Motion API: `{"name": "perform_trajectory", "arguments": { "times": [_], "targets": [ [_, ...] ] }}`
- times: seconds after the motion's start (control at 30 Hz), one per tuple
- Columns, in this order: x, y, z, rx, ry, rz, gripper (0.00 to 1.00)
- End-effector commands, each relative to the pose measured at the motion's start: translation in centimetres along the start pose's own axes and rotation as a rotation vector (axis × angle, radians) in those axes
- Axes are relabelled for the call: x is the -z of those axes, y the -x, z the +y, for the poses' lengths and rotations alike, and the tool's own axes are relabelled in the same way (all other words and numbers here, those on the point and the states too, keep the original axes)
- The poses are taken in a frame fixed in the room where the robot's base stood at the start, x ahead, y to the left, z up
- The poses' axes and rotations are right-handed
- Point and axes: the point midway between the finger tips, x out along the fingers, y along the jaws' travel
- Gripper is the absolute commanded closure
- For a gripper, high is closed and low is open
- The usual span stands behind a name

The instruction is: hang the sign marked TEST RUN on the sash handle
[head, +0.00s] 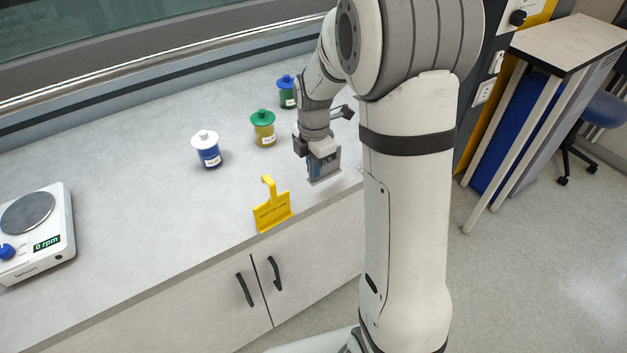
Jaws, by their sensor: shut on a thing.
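My gripper (322,158) is low over the right part of the bench, near its front edge. It is shut on a grey-blue plate (325,176), which looks like a sign; the fingers cover much of it and no lettering can be read. A yellow sign (272,211) with a hook on top stands upright near the bench's front edge, left of my gripper and apart from it. Its small dark lettering is too small to read surely. A long pale metal rail (150,72) runs along the bottom of the glass sash at the back; it may be the sash handle.
A blue jar with a white lid (207,150), a yellow jar with a green lid (263,128) and a green jar with a blue lid (287,92) stand behind the signs. A stirrer plate (38,232) is at far left. The bench between is clear.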

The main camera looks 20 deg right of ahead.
Motion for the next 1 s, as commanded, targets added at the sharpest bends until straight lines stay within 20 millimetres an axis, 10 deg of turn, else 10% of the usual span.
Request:
{"name": "perform_trajectory", "arguments": {
  "times": [0.33, 0.77, 1.0],
  "targets": [
    [0.0, -4.5, 0.0, 0.001, 0.000, 0.000, 1.00],
    [0.0, -5.3, 0.0, -0.001, 0.000, 0.000, 1.00],
    [0.1, -5.2, 0.0, -0.001, 0.001, 0.000, 0.76]
  ]
}}
